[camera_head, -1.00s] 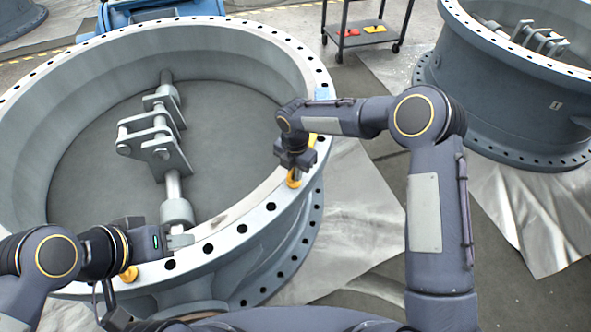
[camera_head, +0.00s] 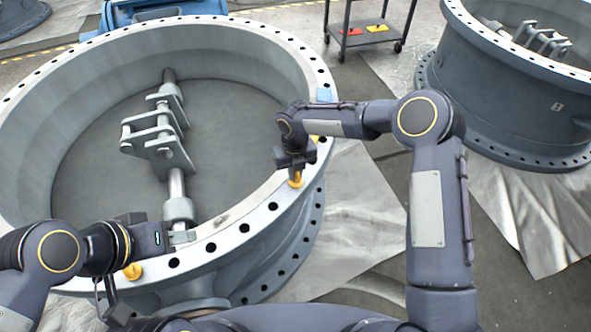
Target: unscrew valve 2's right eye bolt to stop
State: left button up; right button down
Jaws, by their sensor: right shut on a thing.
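The valve (camera_head: 110,54) in front of me is a large grey ring with a row of flange holes. The right eye bolt (camera_head: 296,180), yellow, stands in the right side of its flange. My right gripper (camera_head: 294,168) points down and is shut on the eye bolt's top; the jaws hide the eye. A left eye bolt (camera_head: 132,271), also yellow, stands at the near left of the flange. My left gripper (camera_head: 182,238) is over the near flange, to the right of that bolt. Its jaws are too small and angled to tell whether they are open.
A second valve (camera_head: 510,100) stands at the right. A dark cart (camera_head: 368,35) with red and yellow items is at the back. A shaft with brackets (camera_head: 160,140) crosses the ring's inside. Silvery sheeting (camera_head: 350,215) covers the floor between the valves.

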jog(key=shift+r+n, duration=0.1)
jog(key=shift+n, duration=0.9)
jog(key=shift+a+r+n+p, duration=0.1)
jog(key=shift+n+p, duration=0.65)
jog(key=shift+n, duration=0.05)
jog(key=shift+n+p, duration=1)
jog(key=shift+p, duration=0.25)
jog(key=shift+n+p, duration=0.7)
jog(key=shift+p, duration=0.3)
jog(key=c, duration=1.5)
grip_release()
jog(key=shift+o, duration=0.2)
jog(key=shift+r, duration=3.75)
